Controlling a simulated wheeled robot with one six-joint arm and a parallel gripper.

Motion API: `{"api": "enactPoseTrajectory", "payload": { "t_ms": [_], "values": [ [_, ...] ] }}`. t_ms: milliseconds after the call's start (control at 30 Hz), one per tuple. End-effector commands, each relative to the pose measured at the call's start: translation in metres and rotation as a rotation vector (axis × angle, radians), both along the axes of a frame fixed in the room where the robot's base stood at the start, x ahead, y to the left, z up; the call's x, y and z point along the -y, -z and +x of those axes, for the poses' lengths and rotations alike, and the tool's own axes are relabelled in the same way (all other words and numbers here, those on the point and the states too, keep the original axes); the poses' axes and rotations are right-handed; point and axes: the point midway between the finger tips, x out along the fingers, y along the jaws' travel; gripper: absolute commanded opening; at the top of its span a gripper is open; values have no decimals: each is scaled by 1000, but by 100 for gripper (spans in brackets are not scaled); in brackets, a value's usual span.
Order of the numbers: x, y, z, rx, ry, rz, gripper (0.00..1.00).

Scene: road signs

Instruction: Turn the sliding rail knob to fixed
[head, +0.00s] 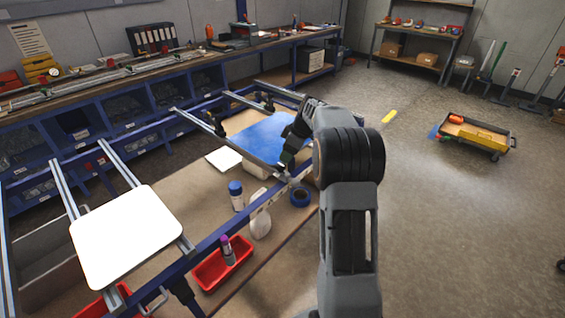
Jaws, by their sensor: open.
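My arm reaches forward over the blue-framed bench, and my gripper (284,164) points down at the bench's front rail (226,228), near its far end. The gripper is open, but its fingertips are small and dark here. Grey sliding rails (205,128) cross the frame, with small black fittings on them. I cannot tell which fitting is the sliding rail knob, or its setting; it may be hidden beneath my gripper. I cannot tell whether the fingers touch anything.
A white sign plate (126,236) lies on the rails at left. A blue sheet (258,136), a blue-capped bottle (236,196), a spray bottle (260,214), blue tape (299,196) and a red tray (221,264) are nearby.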

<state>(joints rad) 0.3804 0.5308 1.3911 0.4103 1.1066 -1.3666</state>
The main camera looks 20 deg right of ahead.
Motion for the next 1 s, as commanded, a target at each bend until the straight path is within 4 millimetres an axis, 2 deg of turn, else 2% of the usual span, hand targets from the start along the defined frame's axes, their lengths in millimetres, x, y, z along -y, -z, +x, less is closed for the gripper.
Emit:
{"api": "enactPoseTrajectory", "payload": {
  "t_ms": [200, 400, 867, 1000],
  "values": [
    [-11, 33, 9, -3, 0, 1, 64],
    [-17, 53, 15, -1, 0, 0, 64],
    [-19, 60, 17, 0, 0, 0, 64],
    [-19, 60, 17, 0, 0, 0, 52]
  ]
}}
